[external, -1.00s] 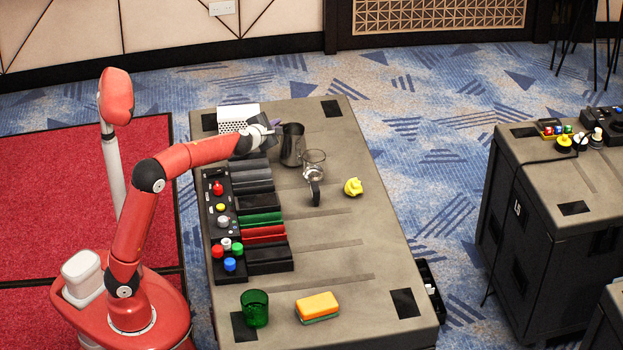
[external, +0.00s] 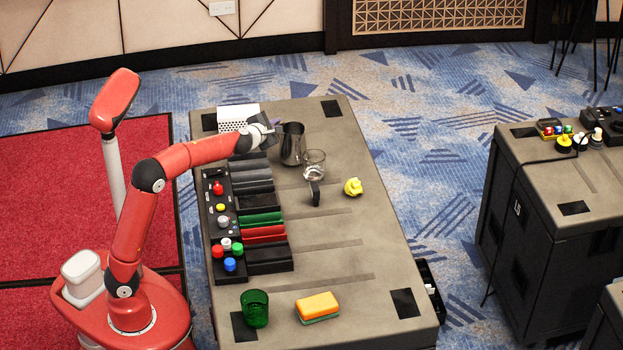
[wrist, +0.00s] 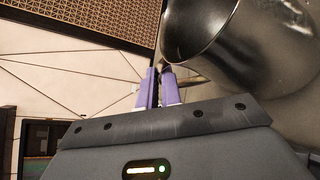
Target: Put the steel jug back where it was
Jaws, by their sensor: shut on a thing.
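The steel jug (external: 292,147) is at the far part of the table and looks upright. I cannot tell whether its base touches the table. In the wrist view the jug (wrist: 262,45) fills the upper right, with its open mouth showing. My gripper (external: 274,129) is on the jug's left side. Its purple fingers (wrist: 160,88) are close together at a thin metal part beside the jug's wall, which looks like the handle. My gripper is shut on the jug there.
A glass mug (external: 314,159) stands just right of the jug and in front of it. A yellow duck (external: 353,187) is farther right. A white perforated box (external: 237,117) is behind my gripper. Button panels (external: 224,222) line the left edge. The table's right side is clear.

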